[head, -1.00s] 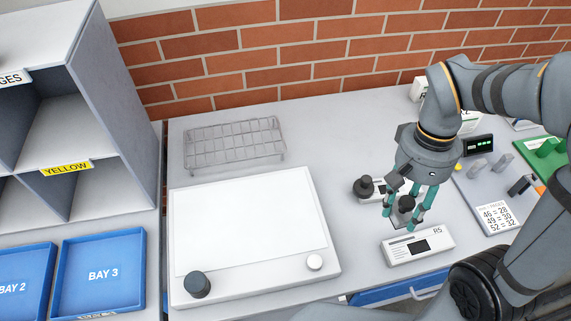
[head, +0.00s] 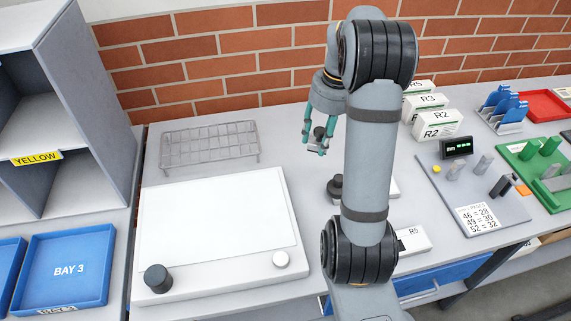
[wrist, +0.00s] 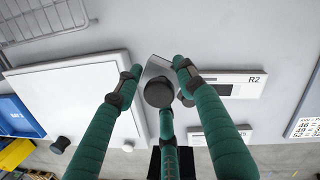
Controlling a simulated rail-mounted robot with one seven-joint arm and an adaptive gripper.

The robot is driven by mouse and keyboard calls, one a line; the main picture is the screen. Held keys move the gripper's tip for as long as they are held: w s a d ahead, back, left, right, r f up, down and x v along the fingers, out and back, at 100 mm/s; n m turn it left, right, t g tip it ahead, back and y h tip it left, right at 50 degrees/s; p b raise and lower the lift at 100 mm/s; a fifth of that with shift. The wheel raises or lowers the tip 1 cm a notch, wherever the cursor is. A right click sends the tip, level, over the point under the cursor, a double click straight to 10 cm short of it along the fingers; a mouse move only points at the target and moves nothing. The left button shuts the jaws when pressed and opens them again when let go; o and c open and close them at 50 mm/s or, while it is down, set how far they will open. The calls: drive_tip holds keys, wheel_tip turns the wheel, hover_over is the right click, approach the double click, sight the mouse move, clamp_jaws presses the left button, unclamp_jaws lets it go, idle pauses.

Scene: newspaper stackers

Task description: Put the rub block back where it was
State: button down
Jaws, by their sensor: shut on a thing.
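My gripper (head: 316,142) is shut on a small block with a dark round knob (wrist: 158,92), which appears to be the rub block. In the wrist view its knob sits between the green fingers (wrist: 157,84), with a grey flat part (wrist: 155,68) beyond it. In the head view the gripper is up in the air, between the wire rack and my arm. The block's underside is hidden. A second dark knob (head: 335,187) stands on the bench below, by the R2 box (wrist: 228,84). My arm covers most of that box in the head view.
The white panel (head: 215,215) has a dark knob (head: 157,278) and a white knob (head: 281,260) along its front. A wire rack (head: 208,147) stands behind it. The R5 box (head: 413,240) is near the front edge. Bare bench lies right of the rack.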

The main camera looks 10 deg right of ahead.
drive_tip(key=shift+w+d+f+m, duration=0.25)
drive_tip(key=shift+d+m, duration=0.1)
drive_tip(key=shift+m, duration=0.25)
drive_tip(key=shift+w+d+f+m, duration=0.1)
drive_tip(key=shift+w+d+m, duration=0.1)
drive_tip(key=shift+d+m, duration=0.3)
drive_tip(key=shift+w+a+f+m, duration=0.15)
drive_tip(key=shift+w+a+m, duration=0.1)
drive_tip(key=shift+m, duration=0.05)
drive_tip(key=p, duration=0.3)
hover_over(284, 159)
drive_tip(key=f, duration=0.6)
drive_tip(key=shift+s+d+f, duration=0.15)
drive_tip(key=shift+s+f, duration=0.1)
drive_tip(key=shift+f, duration=0.05)
wheel_tip(284, 159, down, 4)
drive_tip(key=shift+r+p, duration=0.1)
drive_tip(key=shift+p, duration=0.75)
drive_tip(key=shift+f, duration=0.2)
drive_tip(key=shift+f+b, duration=0.15)
drive_tip(key=shift+b, duration=0.15)
drive_tip(key=c, duration=1.2)
unclamp_jaws()
drive_tip(key=shift+s, duration=0.1)
drive_tip(key=shift+o, duration=0.6)
